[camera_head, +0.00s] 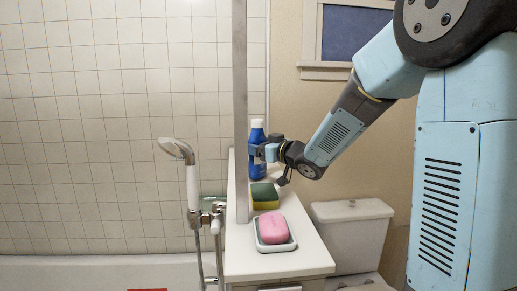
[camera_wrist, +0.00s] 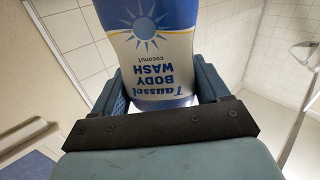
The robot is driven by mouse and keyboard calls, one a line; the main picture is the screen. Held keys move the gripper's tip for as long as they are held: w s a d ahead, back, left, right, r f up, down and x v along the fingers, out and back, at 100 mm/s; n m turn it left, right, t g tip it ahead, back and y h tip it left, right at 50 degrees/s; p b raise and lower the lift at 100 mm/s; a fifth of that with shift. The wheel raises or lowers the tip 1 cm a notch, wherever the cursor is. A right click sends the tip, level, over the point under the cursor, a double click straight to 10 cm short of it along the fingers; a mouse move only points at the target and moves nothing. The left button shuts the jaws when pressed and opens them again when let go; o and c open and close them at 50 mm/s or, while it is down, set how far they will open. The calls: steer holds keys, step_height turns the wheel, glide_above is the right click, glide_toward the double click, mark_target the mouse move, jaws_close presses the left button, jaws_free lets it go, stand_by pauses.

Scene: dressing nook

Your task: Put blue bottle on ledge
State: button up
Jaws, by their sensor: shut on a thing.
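The blue bottle (camera_head: 257,166) stands upright at the far end of the white ledge (camera_head: 252,263) in the head view. My gripper (camera_head: 264,152) reaches in from the right and is shut on it. In the wrist view my gripper (camera_wrist: 162,92) has one finger on each side of the bottle (camera_wrist: 155,52), whose white and blue body wash label faces the camera. The bottle's base is near the ledge top behind the sponge; I cannot tell whether it touches.
A green and yellow sponge (camera_head: 265,196) and a pink soap (camera_head: 273,228) in a dish lie on the ledge in front of the bottle. A grey vertical post (camera_head: 240,100) rises just left of it. A hand shower (camera_head: 192,185) stands left, a toilet tank (camera_head: 352,230) right.

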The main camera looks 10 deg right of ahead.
steer(key=shift+f, duration=0.4)
steer(key=o, duration=1.2)
steer(key=shift+o, duration=0.2)
